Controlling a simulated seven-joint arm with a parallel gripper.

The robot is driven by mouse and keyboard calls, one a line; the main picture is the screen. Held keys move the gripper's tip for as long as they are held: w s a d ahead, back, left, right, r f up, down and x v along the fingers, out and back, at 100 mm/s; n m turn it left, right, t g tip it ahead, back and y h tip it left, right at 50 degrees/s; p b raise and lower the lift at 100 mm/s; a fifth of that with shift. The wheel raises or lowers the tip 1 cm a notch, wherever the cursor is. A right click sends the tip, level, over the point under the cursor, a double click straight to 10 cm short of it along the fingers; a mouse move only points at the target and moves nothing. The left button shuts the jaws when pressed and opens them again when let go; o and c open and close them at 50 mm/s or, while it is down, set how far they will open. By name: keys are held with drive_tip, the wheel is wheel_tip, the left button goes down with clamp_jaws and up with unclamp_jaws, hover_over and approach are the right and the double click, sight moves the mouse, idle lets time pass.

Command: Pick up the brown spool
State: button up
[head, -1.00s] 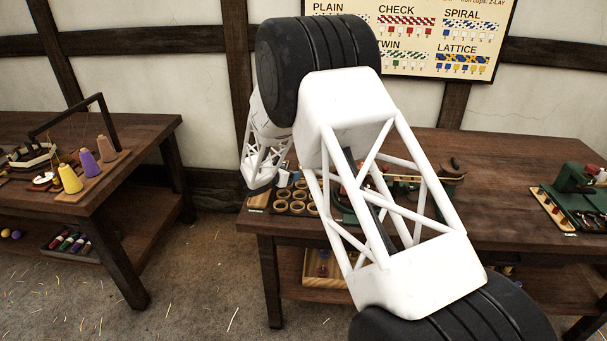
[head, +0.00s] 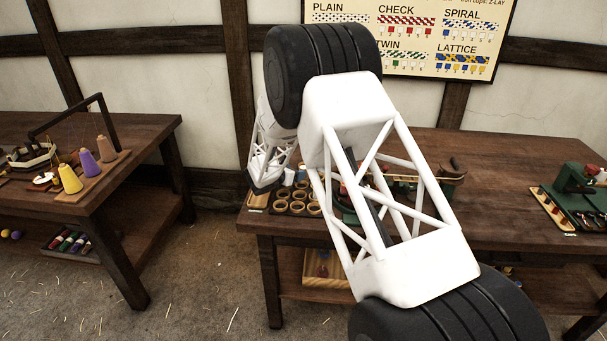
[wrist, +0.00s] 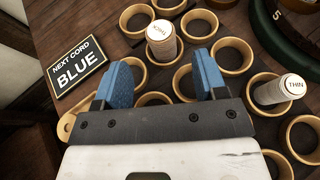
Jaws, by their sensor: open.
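My gripper (wrist: 164,74) is open in the wrist view, its two blue fingers apart with nothing held between them. A pale spool marked THICK (wrist: 164,46), with a brownish rim on its top, stands in a ring just beyond the fingers, roughly between them in the picture. I cannot tell for sure which spool counts as brown. A brown cone-shaped spool (head: 106,149) stands on the left table. In the head view my arm partly hides the rings, and the fingers are not clear.
Several empty wooden rings (wrist: 233,56) surround the spools. A black sign reading NEXT CORD BLUE (wrist: 78,68) lies at left. A dark green round device (wrist: 290,35) is at upper right. Yellow (head: 69,180) and purple (head: 89,164) cones stand on the left table.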

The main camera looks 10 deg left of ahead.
drive_tip(key=x, duration=0.2)
drive_tip(key=shift+w+d, duration=0.3)
drive_tip(key=shift+x, duration=1)
drive_tip(key=c, duration=1)
drive_tip(key=shift+r, duration=0.1)
drive_tip(key=shift+r, duration=4.95)
